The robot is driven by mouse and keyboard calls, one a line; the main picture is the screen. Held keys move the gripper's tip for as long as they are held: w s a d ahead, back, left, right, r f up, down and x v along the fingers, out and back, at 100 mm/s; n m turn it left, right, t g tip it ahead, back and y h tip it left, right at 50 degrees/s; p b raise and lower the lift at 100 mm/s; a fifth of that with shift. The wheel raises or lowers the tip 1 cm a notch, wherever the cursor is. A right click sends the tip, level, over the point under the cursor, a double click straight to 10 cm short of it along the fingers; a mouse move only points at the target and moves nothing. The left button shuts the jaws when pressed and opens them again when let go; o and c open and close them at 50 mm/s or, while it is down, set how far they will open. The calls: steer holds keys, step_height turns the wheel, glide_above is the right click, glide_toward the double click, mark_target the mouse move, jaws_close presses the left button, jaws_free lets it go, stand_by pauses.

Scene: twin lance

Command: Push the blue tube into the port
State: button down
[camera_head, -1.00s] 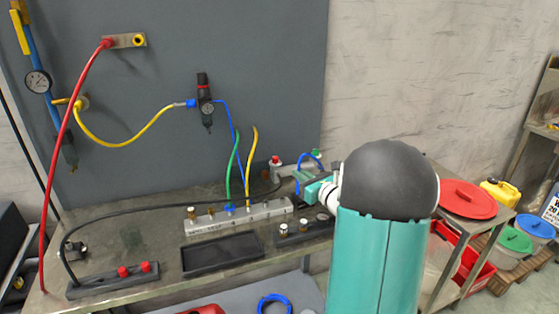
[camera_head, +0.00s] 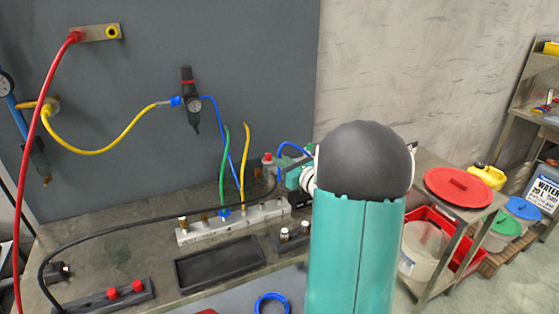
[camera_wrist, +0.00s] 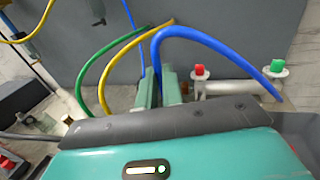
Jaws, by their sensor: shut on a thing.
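The blue tube (camera_wrist: 215,50) arcs up from between my fingers and down to the right in the wrist view. It is a short blue loop in the head view (camera_head: 294,147). My gripper (camera_wrist: 157,85) is shut on the tube. In the head view my gripper (camera_head: 292,176) is beyond the manifold's right end, partly hidden by my arm. The pale manifold block (camera_head: 190,236) on the bench carries several fittings, with green (camera_head: 223,165), yellow (camera_head: 246,165) and another blue tube rising from it. Which port is meant, and the held tube's end, cannot be made out.
A black tray (camera_head: 219,262) lies in front of the manifold. A small block with two fittings (camera_head: 290,240) is right of it. A red-topped fitting (camera_wrist: 199,72) and a green-topped one (camera_wrist: 277,68) stand behind my gripper. A black hose (camera_head: 120,222) crosses the bench.

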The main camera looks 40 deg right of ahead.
steer(key=shift+w, duration=0.1)
steer(key=shift+s, duration=0.2)
steer(key=shift+f, duration=2.9)
steer(key=shift+f, duration=1.5)
steer(key=c, duration=1.5)
jaws_free()
